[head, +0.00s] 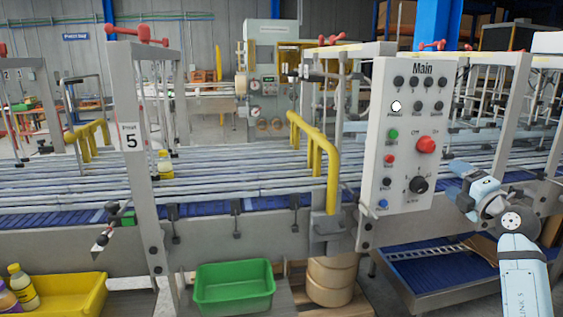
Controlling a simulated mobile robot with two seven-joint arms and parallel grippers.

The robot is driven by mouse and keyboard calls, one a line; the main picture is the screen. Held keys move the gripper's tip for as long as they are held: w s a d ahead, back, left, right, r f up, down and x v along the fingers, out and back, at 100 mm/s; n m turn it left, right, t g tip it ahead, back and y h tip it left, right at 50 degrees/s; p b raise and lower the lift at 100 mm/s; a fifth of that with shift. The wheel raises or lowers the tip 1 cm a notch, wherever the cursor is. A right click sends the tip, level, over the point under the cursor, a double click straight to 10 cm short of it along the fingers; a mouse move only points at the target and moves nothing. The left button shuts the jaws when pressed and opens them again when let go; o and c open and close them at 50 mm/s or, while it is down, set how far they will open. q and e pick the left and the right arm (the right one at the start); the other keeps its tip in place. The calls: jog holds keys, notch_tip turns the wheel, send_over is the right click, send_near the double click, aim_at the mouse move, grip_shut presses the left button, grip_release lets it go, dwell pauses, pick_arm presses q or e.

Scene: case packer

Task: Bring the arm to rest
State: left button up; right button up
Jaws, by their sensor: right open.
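My right arm comes in at the lower right, with pale blue and grey links. My right gripper (462,188) is at the arm's far end, just right of the control panel marked "Main" (398,228). It is open and appears empty; its fingers are small and hard to make out. I cannot tell its exact distance from the panel. The panel carries a red mushroom button (426,144), a black rotary knob (418,184) and several small buttons. My left gripper is not in view.
A yellow guard rail (332,170) stands left of the panel. A green bin (234,288) and a yellow bin (85,297) with bottles are below. Metal posts frame the line.

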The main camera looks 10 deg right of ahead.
jog(key=s+a+f+m+y, duration=0.1)
jog(key=s+a+f+m, duration=0.15)
jog(key=a+f, duration=0.35)
jog(key=s+a+f+m+t, duration=0.1)
jog(key=s+a+f+m, duration=0.2)
jog(key=f, duration=0.5)
jog(key=s+a+f+m+y, duration=0.1)
jog(key=s+a+f+m, duration=0.1)
jog(key=s+a+f, duration=0.3)
jog(key=s+a+f+m+g+h, duration=0.1)
jog(key=s+a+f+m+g, duration=0.3)
jog(key=s+f, duration=0.8)
jog(key=s+a+f+m+g+h, duration=0.1)
jog(key=s+a+f+m+g, duration=0.4)
jog(key=s+f, duration=0.8)
jog(key=a+f+m, duration=0.3)
jog(key=a+f, duration=0.1)
jog(key=a, duration=0.1)
jog(key=shift+a+g, duration=0.2)
jog(key=shift+g, duration=0.1)
